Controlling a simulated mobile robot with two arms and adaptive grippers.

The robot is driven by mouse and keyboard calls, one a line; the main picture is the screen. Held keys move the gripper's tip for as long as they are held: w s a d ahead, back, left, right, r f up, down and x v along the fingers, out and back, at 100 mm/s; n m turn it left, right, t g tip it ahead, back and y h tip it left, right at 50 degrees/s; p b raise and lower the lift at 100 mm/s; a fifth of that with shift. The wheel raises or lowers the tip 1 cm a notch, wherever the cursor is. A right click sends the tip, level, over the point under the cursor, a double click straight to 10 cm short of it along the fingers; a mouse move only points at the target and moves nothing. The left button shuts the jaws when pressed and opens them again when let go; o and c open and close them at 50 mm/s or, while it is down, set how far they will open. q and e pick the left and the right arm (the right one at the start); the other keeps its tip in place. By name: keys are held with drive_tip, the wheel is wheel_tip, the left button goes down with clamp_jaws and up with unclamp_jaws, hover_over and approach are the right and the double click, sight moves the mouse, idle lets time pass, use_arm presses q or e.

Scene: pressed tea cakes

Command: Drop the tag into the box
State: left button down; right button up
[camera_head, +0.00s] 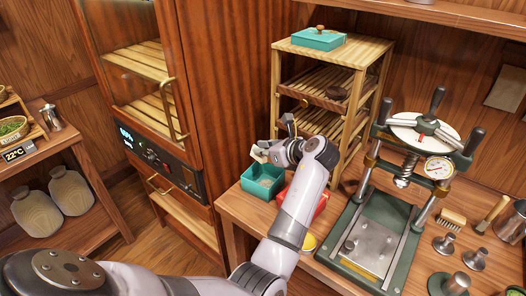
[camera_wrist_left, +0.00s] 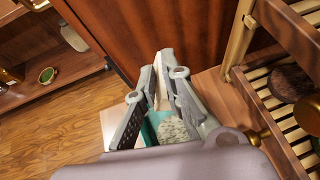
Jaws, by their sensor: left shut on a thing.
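My left gripper (camera_head: 263,152) is shut on a small pale tag (camera_head: 257,154), held above the far left side of the open teal box (camera_head: 248,184). In the left wrist view the gripper (camera_wrist_left: 155,85) has the tag (camera_wrist_left: 152,93) between its fingers, and the fingers partly hide it. The box (camera_wrist_left: 149,134) shows below the fingers, with something grey and speckled (camera_wrist_left: 173,130) inside. The tag is apart from the box floor. A teal lid (camera_head: 318,39) lies on top of the wooden rack. My right gripper is not in view.
A red container (camera_head: 318,207) stands right of the box, partly behind my left arm. The wooden rack (camera_head: 359,78) rises behind, and a green press (camera_head: 380,236) stands to the right. A cabinet (camera_head: 190,120) stands close on the left.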

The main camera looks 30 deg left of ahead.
use_arm(q)
drive_tip(key=c, duration=1.6)
unclamp_jaws()
drive_tip(key=shift+c, duration=0.2)
drive_tip(key=shift+r, duration=0.1)
drive_tip(key=shift+r, duration=0.3)
wheel_tip(320, 180, up, 9)
drive_tip(key=shift+r, duration=0.15)
